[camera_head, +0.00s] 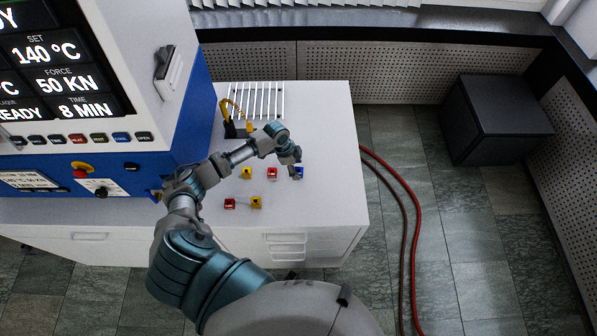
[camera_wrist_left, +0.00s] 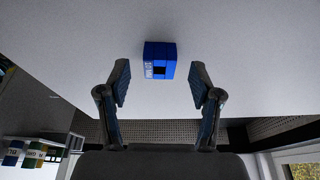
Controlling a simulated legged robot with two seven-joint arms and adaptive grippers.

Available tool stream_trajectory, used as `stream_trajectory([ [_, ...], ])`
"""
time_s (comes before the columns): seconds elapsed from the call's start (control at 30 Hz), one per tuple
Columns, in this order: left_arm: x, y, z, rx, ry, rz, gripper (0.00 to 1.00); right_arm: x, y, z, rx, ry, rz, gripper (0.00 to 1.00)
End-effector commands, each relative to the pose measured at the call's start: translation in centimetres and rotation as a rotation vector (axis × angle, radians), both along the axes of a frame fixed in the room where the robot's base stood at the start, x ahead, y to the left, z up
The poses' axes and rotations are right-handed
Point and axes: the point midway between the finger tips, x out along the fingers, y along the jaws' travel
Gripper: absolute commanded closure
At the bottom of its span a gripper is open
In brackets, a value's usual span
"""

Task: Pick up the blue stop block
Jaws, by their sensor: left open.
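The blue stop block (camera_head: 299,172) sits on the white bench top, at the right end of a row of small coloured blocks. My left gripper (camera_head: 296,166) is right at it from above and partly covers it. In the left wrist view the blue block (camera_wrist_left: 160,61) lies on the pale surface, with a dark opening and white lettering on it. The left gripper (camera_wrist_left: 160,85) is open there, one finger on each side, with gaps between the fingers and the block. The block is a little beyond the fingertips. My right gripper is not in view.
A red block (camera_head: 272,173) and a yellow block (camera_head: 247,173) stand left of the blue one. Another red block (camera_head: 230,203) and yellow block (camera_head: 256,202) are nearer. A white rack (camera_head: 262,98) is at the back. The press (camera_head: 110,90) rises at left.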

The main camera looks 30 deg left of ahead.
Motion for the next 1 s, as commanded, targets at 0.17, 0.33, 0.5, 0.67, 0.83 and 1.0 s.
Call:
stream_trajectory([
  [0.17,0.2,-0.4,-1.5,0.000,-0.001,0.000,0.35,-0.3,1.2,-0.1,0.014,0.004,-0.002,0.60],
  [0.33,0.2,-0.6,-1.5,0.002,-0.002,0.000,0.35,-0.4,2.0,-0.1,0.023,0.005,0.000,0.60],
  [0.5,0.2,-0.6,-1.5,0.002,-0.002,0.000,0.70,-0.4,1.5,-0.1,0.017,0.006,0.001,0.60],
  [0.67,0.2,-0.4,-1.5,0.001,-0.001,-0.001,1.00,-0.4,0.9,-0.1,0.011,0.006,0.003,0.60],
  [0.83,0.2,-0.4,-1.5,0.001,-0.001,-0.001,1.00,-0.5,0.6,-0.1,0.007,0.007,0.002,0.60],
  [1.0,0.2,-0.4,-1.2,0.001,-0.001,-0.001,1.00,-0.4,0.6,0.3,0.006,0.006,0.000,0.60],
])
